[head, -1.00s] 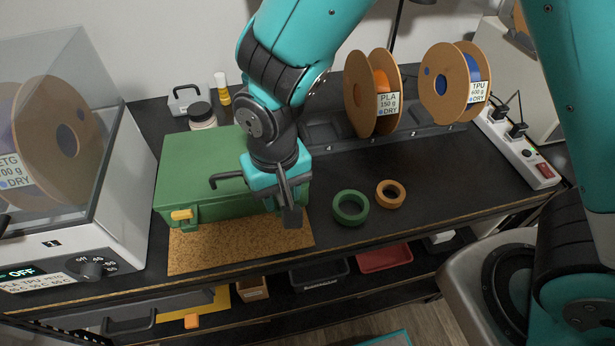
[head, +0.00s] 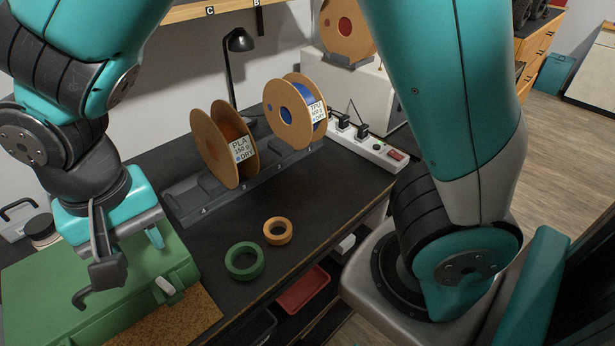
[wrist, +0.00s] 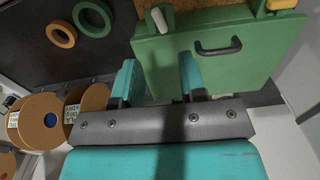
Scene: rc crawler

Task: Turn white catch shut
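The green case (head: 135,295) lies at the lower left of the head view, and its lid fills the upper right of the wrist view (wrist: 225,65). The white catch (head: 168,286) sits at the case's front edge. In the wrist view the white catch (wrist: 160,20) points across the lid's edge, slightly tilted. My gripper (head: 130,252) is above the case, apart from the catch. In the wrist view its teal fingers (wrist: 158,78) are open with nothing between them, the catch beyond the gap. The yellow catch (wrist: 282,4) shows at the edge, lying along it.
The case's dark handle (wrist: 218,48) stands up beside my fingers. A cork mat (head: 185,322) lies before the case. A green ring (head: 244,274) and an orange ring (head: 278,241) lie right of it. Spools (head: 222,150) stand behind. The bench between is clear.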

